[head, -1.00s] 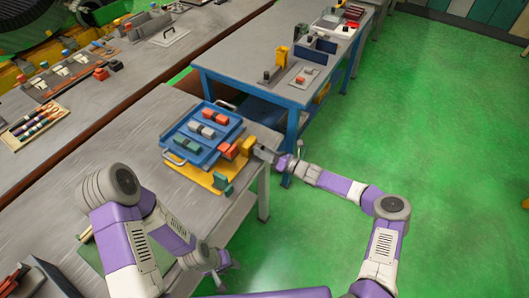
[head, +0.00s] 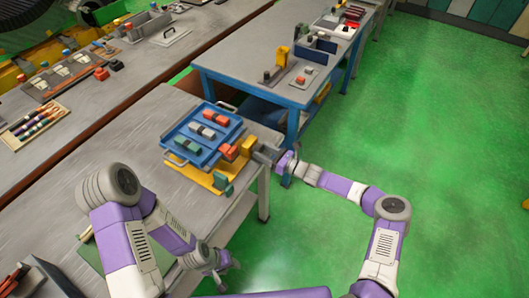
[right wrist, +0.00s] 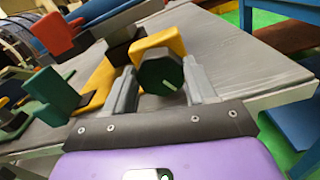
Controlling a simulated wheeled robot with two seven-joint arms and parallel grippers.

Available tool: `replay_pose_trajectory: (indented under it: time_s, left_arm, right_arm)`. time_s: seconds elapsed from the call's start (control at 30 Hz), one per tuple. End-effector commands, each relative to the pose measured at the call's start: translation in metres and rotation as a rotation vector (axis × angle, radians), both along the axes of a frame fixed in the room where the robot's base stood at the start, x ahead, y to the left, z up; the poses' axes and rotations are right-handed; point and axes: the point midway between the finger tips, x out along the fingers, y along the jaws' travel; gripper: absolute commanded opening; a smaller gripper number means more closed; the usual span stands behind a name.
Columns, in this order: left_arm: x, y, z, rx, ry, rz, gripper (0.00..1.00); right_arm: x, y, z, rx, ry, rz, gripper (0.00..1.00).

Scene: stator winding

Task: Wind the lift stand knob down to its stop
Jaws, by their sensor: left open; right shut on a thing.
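The lift stand has a yellow base (head: 203,177) and carries a blue tray (head: 170,140) with red, white and green blocks on it. It stands at the grey table's right end. Its dark, many-sided knob (right wrist: 160,73), with a pale mark on its face, sits in front of a yellow block in the right wrist view. My right gripper (head: 266,154) is shut on the knob, one finger on each side; the fingers also show in the right wrist view (right wrist: 160,88). My left gripper (head: 225,268) is open and empty, low beside the table's front edge.
A red block (head: 228,152) and a green block (head: 222,184) are beside the tray at the stand. A blue-framed table (head: 240,70) with more parts stands behind. The green floor (head: 420,130) on the right is clear.

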Motion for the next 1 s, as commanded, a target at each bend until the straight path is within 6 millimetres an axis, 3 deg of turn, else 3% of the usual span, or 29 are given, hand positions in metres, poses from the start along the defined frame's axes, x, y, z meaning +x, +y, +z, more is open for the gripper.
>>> replay_pose_trajectory:
  time_s: [0.33, 0.83, 0.87, 1.0]
  left_arm:
    - [0.0, -0.0001, -0.0007, 0.0, 0.0, 0.0, 0.43]
    - [0.0, 0.0, -0.0008, 0.0, 0.0, 0.0, 0.43]
    - [0.0, 0.0, -0.0008, 0.0, 0.0, 0.0, 0.43]
    - [0.0, 0.0, -0.0008, 0.0, 0.0, 0.0, 0.43]
  right_arm:
    - [-0.0008, 0.0001, -0.0011, -0.083, -0.111, -0.001, 0.26]
    - [-0.0008, 0.0001, -0.0012, -0.095, -0.127, -0.001, 0.26]
    - [-0.0008, 0.0001, -0.0012, -0.095, -0.127, -0.001, 0.59]
    - [-0.0007, 0.0002, -0.001, -0.095, -0.127, -0.001, 0.8]
